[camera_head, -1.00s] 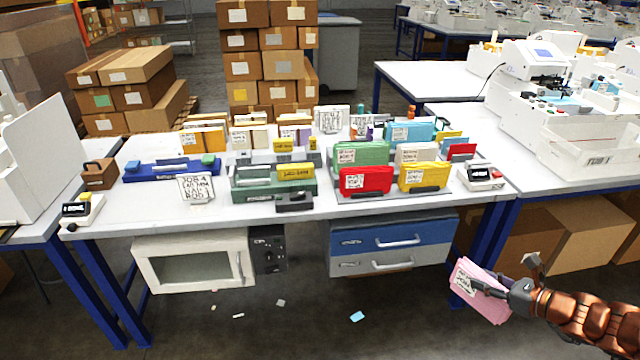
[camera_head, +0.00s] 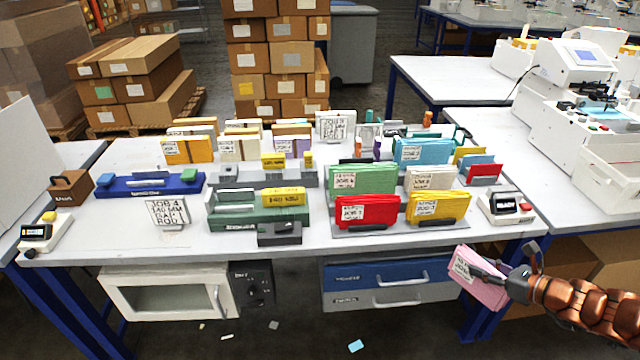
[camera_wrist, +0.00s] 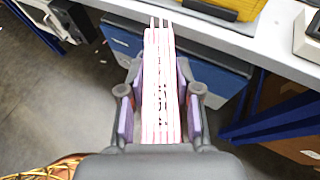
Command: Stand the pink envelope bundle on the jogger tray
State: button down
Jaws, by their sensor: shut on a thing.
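The pink envelope bundle (camera_head: 484,291) has a white label and hangs in front of the table's right front edge in the head view, tilted, clear of any surface. My gripper (camera_head: 490,276) is shut on it from the right. In the wrist view the bundle (camera_wrist: 160,85) shows edge-on as a pink-and-white stack between both fingers. A green tray-like unit (camera_head: 225,220) with a yellow bundle on its top stands at the table's front middle. A blue tray-like unit (camera_head: 125,190) lies at the left. The labels are too small to tell which is the jogger tray.
A rack holds red (camera_head: 366,212), yellow (camera_head: 437,208), green (camera_head: 362,180) and white (camera_head: 431,179) bundles. A sign (camera_head: 167,212) stands near the front left. A small ready-display box (camera_head: 504,207) sits at the right front.

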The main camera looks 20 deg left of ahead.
aim_at(259, 206)
jog(key=u, duration=0.05)
jog(key=i, duration=0.2)
jog(key=u, duration=2.1)
